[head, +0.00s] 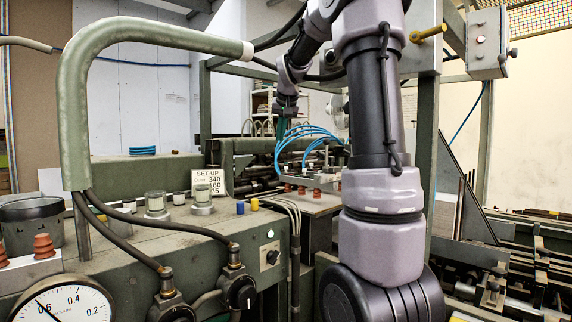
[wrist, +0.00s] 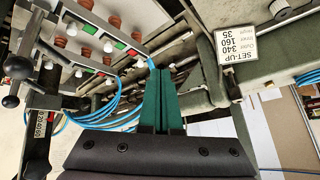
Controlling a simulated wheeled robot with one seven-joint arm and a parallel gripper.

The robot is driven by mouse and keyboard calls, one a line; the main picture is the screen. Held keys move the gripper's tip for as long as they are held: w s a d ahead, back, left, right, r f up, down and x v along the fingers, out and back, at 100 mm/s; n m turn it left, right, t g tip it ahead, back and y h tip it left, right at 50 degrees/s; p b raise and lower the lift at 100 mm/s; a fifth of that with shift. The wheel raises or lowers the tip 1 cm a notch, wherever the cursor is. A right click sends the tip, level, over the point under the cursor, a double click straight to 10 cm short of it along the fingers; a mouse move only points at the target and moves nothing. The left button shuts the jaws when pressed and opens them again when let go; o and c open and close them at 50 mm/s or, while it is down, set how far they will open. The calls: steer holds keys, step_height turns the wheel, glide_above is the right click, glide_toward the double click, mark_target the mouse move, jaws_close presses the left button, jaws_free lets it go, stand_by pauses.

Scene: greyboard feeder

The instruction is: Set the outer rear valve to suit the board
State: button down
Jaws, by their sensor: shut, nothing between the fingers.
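My gripper (wrist: 160,72) points into the wrist view with its two green fingers closed together and nothing between them. In the head view my gripper (head: 281,132) hangs behind and above the suction frame (head: 322,182). In the wrist view, small valves with white round knobs and red and green patches sit along the frame's rails, such as one valve knob (wrist: 104,61) and another (wrist: 140,64). Which one is the outer rear valve I cannot tell. The set-up card (wrist: 245,45) reads Outer 340, Inner 160, Height 35; it also shows in the head view (head: 207,182).
Terracotta suction cups (wrist: 108,47) stand among the valves. Blue hoses (wrist: 95,112) loop close to the fingers' left. Black ball-ended handles (wrist: 12,101) are at far left. A vacuum gauge (head: 62,303) and a green pipe (head: 75,120) stand at left in the head view.

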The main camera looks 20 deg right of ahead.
steer(key=h, duration=0.2)
glide_above(286, 170)
step_height(286, 170, down, 4)
steer(key=shift+s+a, duration=0.2)
steer(key=shift+s, duration=0.25)
steer(key=x, duration=0.2)
steer(key=s+x, duration=0.1)
steer(key=x, duration=0.2)
steer(key=f+x, duration=0.1)
steer(key=x, duration=0.2)
steer(key=shift+s+a+f, duration=0.1)
steer(key=shift+s+a, duration=0.05)
steer(key=shift+a, duration=0.15)
steer(key=shift+s+a+f, duration=0.15)
steer(key=shift+s+a, duration=0.1)
steer(key=shift+s, duration=0.35)
